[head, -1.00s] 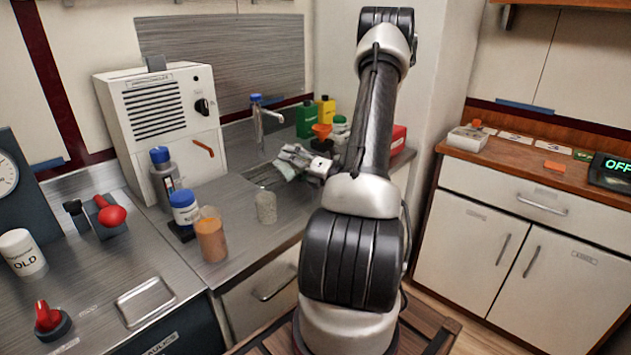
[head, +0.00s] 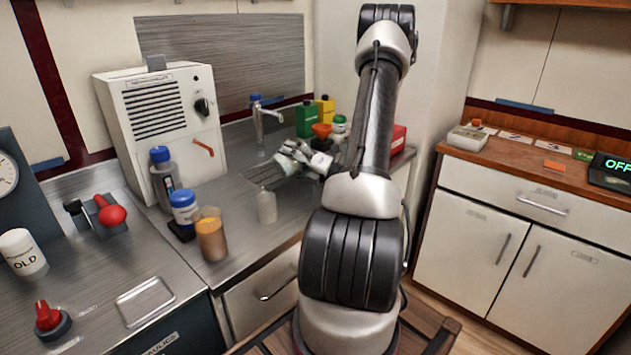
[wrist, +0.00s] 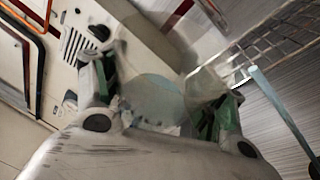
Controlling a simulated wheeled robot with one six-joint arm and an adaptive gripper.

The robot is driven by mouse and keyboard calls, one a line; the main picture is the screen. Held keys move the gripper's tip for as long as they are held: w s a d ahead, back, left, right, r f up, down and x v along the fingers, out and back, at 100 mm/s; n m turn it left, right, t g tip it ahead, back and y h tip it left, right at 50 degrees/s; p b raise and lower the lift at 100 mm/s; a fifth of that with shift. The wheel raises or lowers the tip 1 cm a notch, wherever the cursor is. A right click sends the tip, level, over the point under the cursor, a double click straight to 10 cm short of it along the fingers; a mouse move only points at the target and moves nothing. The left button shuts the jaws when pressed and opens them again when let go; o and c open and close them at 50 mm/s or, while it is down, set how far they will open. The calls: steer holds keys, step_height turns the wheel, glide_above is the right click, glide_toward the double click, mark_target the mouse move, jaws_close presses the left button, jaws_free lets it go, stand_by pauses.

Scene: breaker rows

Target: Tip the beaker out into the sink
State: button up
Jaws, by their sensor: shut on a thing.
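My gripper (head: 289,157) is over the sink area in the head view, shut on a pale, see-through beaker (head: 284,166). In the wrist view the beaker (wrist: 152,92) sits between the two fingers of my gripper (wrist: 160,104), and its round end shows. The beaker looks tilted; its contents cannot be made out. The sink (head: 258,176) has a wire grate and lies just below and left of my gripper. The grate also shows at the upper right of the wrist view (wrist: 275,45).
A tap (head: 262,128) stands behind the sink. Green (head: 306,120) and yellow (head: 326,110) containers and an orange funnel (head: 322,130) stand close behind my gripper. A pale container (head: 266,207) and a jar of brown liquid (head: 211,238) stand on the near counter.

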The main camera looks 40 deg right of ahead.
steer(key=shift+r+m, duration=0.3)
steer(key=shift+r, duration=0.1)
steer(key=shift+s+d+r+m+t, duration=0.15)
steer(key=shift+d+r+m+t, duration=0.25)
steer(key=shift+d+m+t, duration=0.3)
stand_by(1.1)
steer(key=shift+d+r+m+h, duration=0.3)
steer(key=shift+r+m, duration=0.1)
steer(key=shift+m, duration=0.7)
stand_by(0.4)
steer(key=shift+d+r+m+t, duration=0.1)
steer(key=shift+r+m+t, duration=0.2)
steer(key=shift+t, duration=0.1)
